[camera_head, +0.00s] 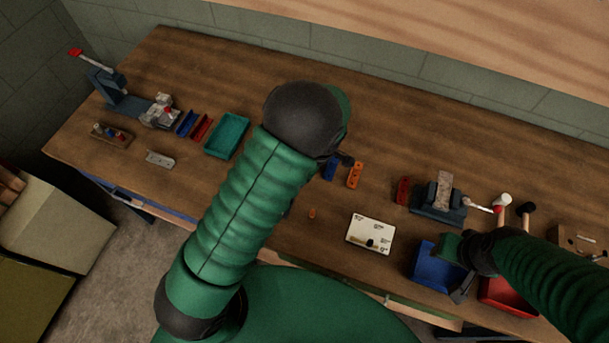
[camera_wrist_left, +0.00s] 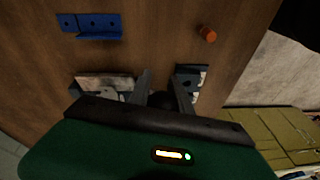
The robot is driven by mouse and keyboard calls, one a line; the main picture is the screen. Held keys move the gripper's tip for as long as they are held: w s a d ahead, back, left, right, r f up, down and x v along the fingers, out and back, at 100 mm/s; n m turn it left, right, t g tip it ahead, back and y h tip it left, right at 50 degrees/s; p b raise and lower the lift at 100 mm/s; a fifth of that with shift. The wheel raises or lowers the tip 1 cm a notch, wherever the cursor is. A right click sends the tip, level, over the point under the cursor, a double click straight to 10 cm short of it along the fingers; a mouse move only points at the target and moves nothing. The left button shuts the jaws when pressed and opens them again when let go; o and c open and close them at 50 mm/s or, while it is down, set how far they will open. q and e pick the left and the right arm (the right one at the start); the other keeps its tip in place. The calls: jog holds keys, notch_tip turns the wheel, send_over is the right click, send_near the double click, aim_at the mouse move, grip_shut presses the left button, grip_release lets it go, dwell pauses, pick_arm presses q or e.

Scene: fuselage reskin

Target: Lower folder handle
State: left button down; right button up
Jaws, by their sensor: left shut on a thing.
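My left gripper (camera_wrist_left: 163,88) shows in the left wrist view, its two grey fingers on either side of a dark rounded piece, which looks like the folder handle (camera_wrist_left: 162,100). The gripper is shut on it. Dark parts that look like the folder (camera_wrist_left: 187,84) lie on both sides of the fingers; a pale metal plate (camera_wrist_left: 105,83) sits on the left part. In the head view my left arm covers this gripper and the handle. My right gripper (camera_head: 462,290) is over the blue and red bins at the right; its finger opening is unclear.
A blue bracket (camera_wrist_left: 95,25) and an orange cylinder (camera_wrist_left: 208,34) lie past the fingers. The head view also shows a teal tray (camera_head: 227,136), a white card (camera_head: 370,233), a vise-like tool (camera_head: 437,200), a blue bin (camera_head: 430,268) and a red bin (camera_head: 508,297). The back middle of the bench is clear.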

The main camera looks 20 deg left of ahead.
pick_arm(q)
jog(key=shift+w, duration=0.1)
dwell(0.5)
jog(key=c, duration=1.6)
grip_release()
jog(key=o, duration=0.4)
jog(key=shift+c, duration=0.2)
jog(key=b+v, duration=0.1)
jog(key=v, duration=1.5)
jog(key=shift+d+r+b, duration=0.2)
jog(key=shift+r+b, duration=0.1)
jog(key=shift+b, duration=0.1)
jog(key=shift+w, duration=0.15)
jog(key=shift+c, duration=0.3)
